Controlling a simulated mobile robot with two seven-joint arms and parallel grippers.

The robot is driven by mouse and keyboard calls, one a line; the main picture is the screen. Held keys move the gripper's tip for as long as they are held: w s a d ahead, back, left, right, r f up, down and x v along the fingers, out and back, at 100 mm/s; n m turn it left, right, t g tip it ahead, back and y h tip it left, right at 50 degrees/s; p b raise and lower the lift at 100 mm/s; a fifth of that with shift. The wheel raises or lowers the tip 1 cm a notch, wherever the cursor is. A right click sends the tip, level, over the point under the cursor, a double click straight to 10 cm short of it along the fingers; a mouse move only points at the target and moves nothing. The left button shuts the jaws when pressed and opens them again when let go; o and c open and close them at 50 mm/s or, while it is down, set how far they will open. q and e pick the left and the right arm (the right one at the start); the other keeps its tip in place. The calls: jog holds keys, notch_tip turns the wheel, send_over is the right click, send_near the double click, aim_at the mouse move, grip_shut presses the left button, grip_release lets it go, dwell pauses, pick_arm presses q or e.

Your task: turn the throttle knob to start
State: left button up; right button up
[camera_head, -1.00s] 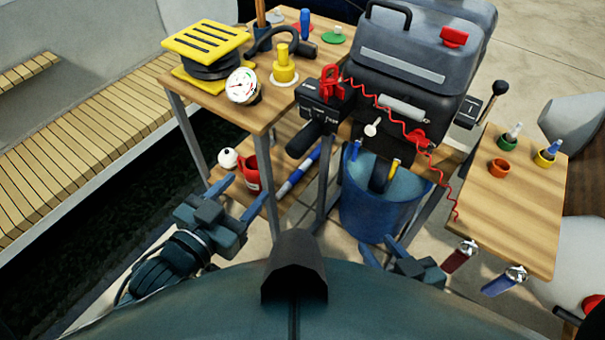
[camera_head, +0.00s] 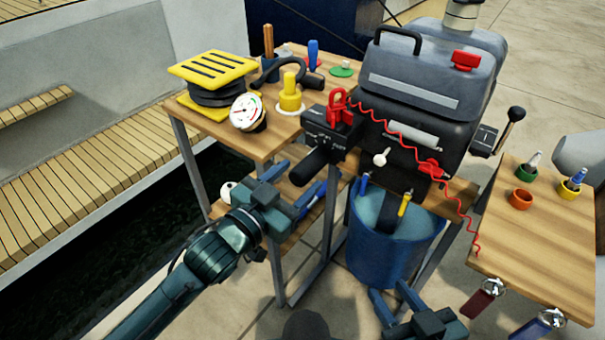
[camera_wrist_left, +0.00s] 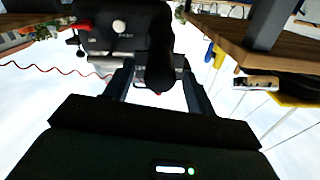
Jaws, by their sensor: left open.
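The throttle knob is the black round grip (camera_head: 315,164) on the lower end of the black control box (camera_head: 328,127) at the front of the outboard motor (camera_head: 412,90). In the left wrist view the grip (camera_wrist_left: 160,62) points toward the camera, and my fingers show on either side of it. My left gripper (camera_head: 296,182) is open, just below and left of the grip in the head view. I cannot tell whether it touches the grip. My right gripper (camera_head: 393,296) looks open and empty, low in the head view in front of the blue bucket.
A red clip (camera_head: 338,104) with a coiled red cord (camera_head: 395,130) sits above the control box. The workbench (camera_head: 282,127) carries a gauge (camera_head: 246,112) and a yellow-topped stack (camera_head: 210,70). A blue bucket (camera_head: 385,255) stands under the motor. A side table (camera_head: 540,235) is at right.

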pick_arm(q)
jog(key=shift+x, duration=1.25)
jog(key=shift+c, duration=0.5)
jog(key=c, duration=0.9)
